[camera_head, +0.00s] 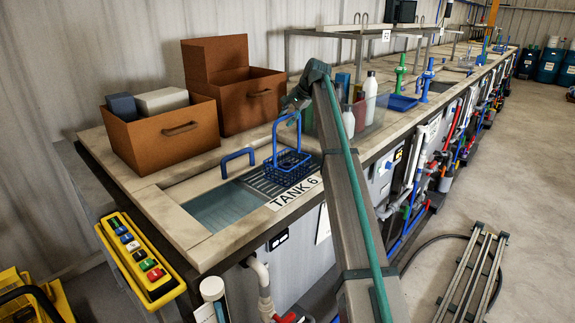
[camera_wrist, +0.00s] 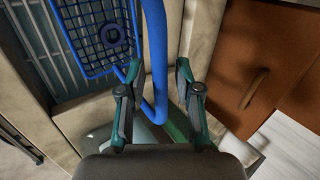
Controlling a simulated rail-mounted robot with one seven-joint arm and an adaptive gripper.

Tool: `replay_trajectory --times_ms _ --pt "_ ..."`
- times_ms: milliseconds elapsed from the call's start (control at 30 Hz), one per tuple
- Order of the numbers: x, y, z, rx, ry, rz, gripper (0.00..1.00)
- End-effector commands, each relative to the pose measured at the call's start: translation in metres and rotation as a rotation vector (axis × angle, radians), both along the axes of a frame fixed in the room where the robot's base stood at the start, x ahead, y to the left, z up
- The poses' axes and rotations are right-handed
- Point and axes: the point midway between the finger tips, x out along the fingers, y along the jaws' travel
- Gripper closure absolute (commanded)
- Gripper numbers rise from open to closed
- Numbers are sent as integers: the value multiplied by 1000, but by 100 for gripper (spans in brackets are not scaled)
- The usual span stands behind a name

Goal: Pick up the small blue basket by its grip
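The small blue basket (camera_head: 287,165) stands upright on the ribbed drain area beside the open tank, with its tall blue grip (camera_head: 274,137) rising above it. In the wrist view the mesh basket (camera_wrist: 95,30) is at the upper left, and its thick blue grip (camera_wrist: 155,50) runs down the middle. My gripper (camera_wrist: 158,70) is open, with one finger on each side of the grip and a gap to both. Whether the grip lies fully between the pads in depth I cannot tell. In the head view my gripper (camera_head: 297,97) is at the top of the grip, with its fingers partly hidden.
Brown boxes (camera_head: 160,138) stand close behind the tank (camera_head: 222,208). A blue bar handle (camera_head: 238,154) sits left of the basket. White bottles (camera_head: 370,95) and a clear bin stand to the right, behind my arm. A yellow button panel (camera_head: 140,258) hangs at the front left.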

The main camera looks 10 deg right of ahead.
Motion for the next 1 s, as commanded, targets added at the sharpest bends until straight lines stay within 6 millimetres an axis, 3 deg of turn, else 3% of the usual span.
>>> replay_trajectory --times_ms 33,167,767,1000 --pt "0 0 0 0 0 0 80" --pt "0 0 0 0 0 0 100" --pt "0 0 2 1 -1 0 100" --pt "1 0 11 1 -2 1 100"
